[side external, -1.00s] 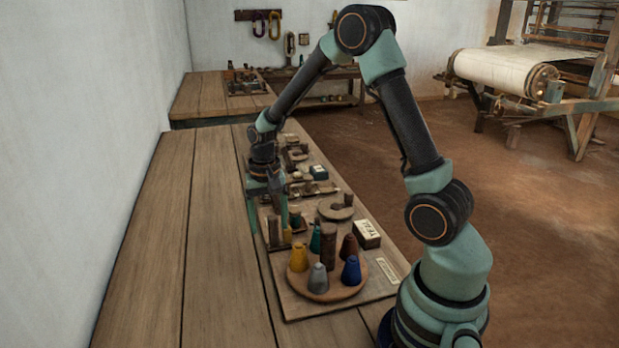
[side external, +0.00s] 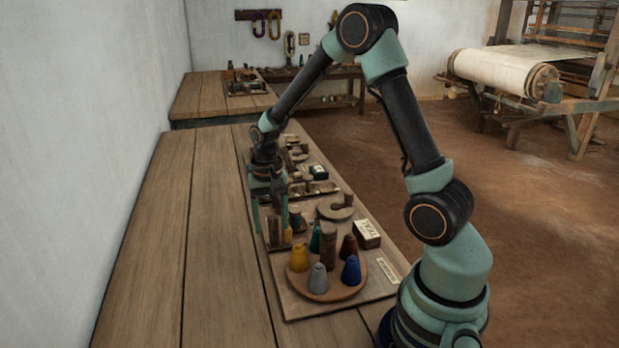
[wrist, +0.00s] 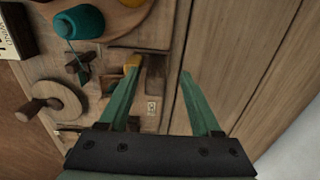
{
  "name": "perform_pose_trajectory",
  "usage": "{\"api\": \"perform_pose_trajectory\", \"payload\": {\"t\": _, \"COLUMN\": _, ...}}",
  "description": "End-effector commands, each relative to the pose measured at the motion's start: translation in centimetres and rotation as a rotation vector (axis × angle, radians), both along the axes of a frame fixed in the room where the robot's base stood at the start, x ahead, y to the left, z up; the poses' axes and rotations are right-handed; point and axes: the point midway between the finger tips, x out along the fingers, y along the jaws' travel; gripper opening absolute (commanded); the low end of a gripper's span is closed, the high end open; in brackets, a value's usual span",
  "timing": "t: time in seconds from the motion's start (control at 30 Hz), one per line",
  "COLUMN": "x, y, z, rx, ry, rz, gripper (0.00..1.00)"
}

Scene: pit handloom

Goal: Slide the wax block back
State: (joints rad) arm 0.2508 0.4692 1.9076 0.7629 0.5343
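My gripper (side external: 270,222) is open above the left edge of the wooden board, fingers pointing down. It also shows in the wrist view (wrist: 159,73), its two green fingers apart with nothing gripped between them. A small amber-yellow piece (wrist: 131,60), which looks like the wax block, is by the tip of the left finger in the wrist view and is partly hidden by it. In the side view a yellow piece (side external: 288,236) shows just below and beside the nearer finger. A dark brown block (wrist: 155,72) lies between the fingertips in the wrist view. I cannot tell whether a finger touches either.
A round wooden tray (side external: 330,292) with several coloured cones and a brown post stands at the board's near end. A labelled dark box (side external: 367,235) and a notched wooden disc (side external: 335,210) lie to the right. The bench top (side external: 215,240) left of the board is clear.

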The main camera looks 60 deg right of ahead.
Motion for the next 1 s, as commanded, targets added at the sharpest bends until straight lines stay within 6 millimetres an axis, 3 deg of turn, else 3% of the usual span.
{"api": "perform_pose_trajectory", "payload": {"t": 0.03, "x": -0.4, "y": 0.0, "z": -0.8, "rx": 0.002, "ry": 0.009, "rz": 0.005, "gripper": 0.62}}
{"api": "perform_pose_trajectory", "payload": {"t": 0.27, "x": -0.3, "y": 0.0, "z": -0.4, "rx": 0.001, "ry": 0.007, "rz": 0.004, "gripper": 0.62}}
{"api": "perform_pose_trajectory", "payload": {"t": 1.0, "x": -0.1, "y": -0.1, "z": 5.7, "rx": 0.0, "ry": 0.001, "rz": 0.0, "gripper": 0.62}}
